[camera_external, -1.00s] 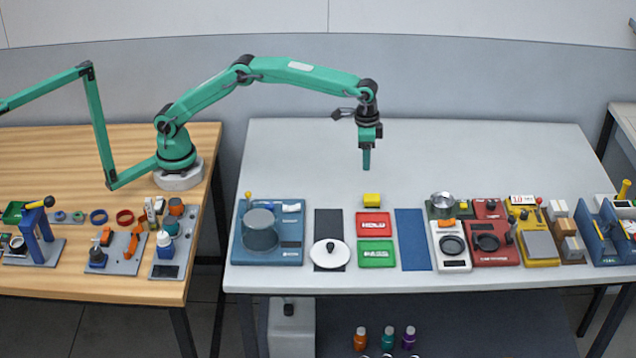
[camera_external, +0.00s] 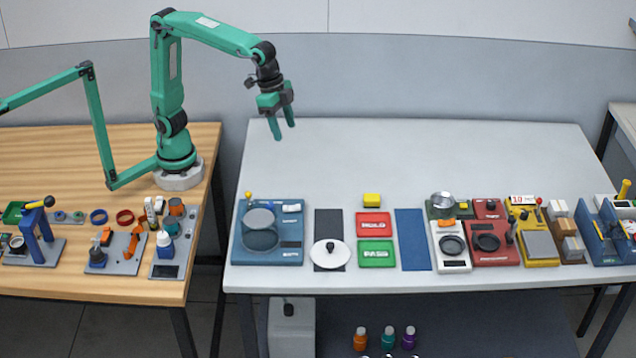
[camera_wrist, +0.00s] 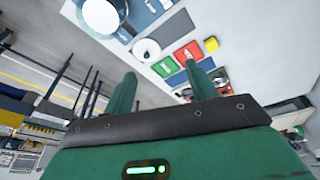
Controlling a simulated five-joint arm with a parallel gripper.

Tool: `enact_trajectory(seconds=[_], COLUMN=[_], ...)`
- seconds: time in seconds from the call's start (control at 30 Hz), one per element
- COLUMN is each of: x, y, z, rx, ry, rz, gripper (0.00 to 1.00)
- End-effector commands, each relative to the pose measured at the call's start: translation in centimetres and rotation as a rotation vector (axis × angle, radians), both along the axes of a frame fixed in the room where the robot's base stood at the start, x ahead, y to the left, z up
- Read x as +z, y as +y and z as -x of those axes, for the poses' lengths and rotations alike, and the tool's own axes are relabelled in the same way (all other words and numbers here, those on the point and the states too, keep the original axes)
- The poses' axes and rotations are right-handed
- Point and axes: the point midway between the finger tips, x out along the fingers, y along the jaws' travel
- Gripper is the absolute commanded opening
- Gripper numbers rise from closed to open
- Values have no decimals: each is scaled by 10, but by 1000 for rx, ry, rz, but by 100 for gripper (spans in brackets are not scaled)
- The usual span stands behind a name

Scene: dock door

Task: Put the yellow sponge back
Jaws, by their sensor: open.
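My gripper (camera_external: 283,130) is open and empty, raised above the back left part of the grey table. It is well to the left of the sponge and behind it. In the wrist view my two fingers (camera_wrist: 161,70) stand apart with nothing between them.
A green PASS tray (camera_external: 376,254) lies in front of the red one. A blue mat (camera_external: 412,240) is to the right, and a white lidded dish (camera_external: 330,253) to the left. A blue station (camera_external: 290,230) stands farther left. The table's back half is clear.

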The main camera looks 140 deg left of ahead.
Motion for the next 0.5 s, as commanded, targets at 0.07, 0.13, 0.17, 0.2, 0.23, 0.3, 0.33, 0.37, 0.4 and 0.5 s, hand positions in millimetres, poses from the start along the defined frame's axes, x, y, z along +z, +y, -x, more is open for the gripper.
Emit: enact_trajectory(seconds=[0.07, 0.13, 0.17, 0.2, 0.23, 0.3, 0.33, 0.37, 0.4, 0.5], x=[3, 3, 3, 2, 2, -1, -2, -3, -6, -13], y=[-14, -24, -29, -34, -38, -47, -51, -55, -59, -70], z=[18, 32, 39, 47, 53, 68, 75, 81, 90, 111], rx=[-30, -57, -68, -83, -95, -119, -130, -142, -157, -193], ry=[-20, -34, -41, -51, -58, -74, -81, -87, -96, -119], rz=[-7, -13, -16, -19, -21, -26, -29, -31, -34, -41], gripper=[57, 57, 57, 57, 57, 57, 57, 57, 57, 57])
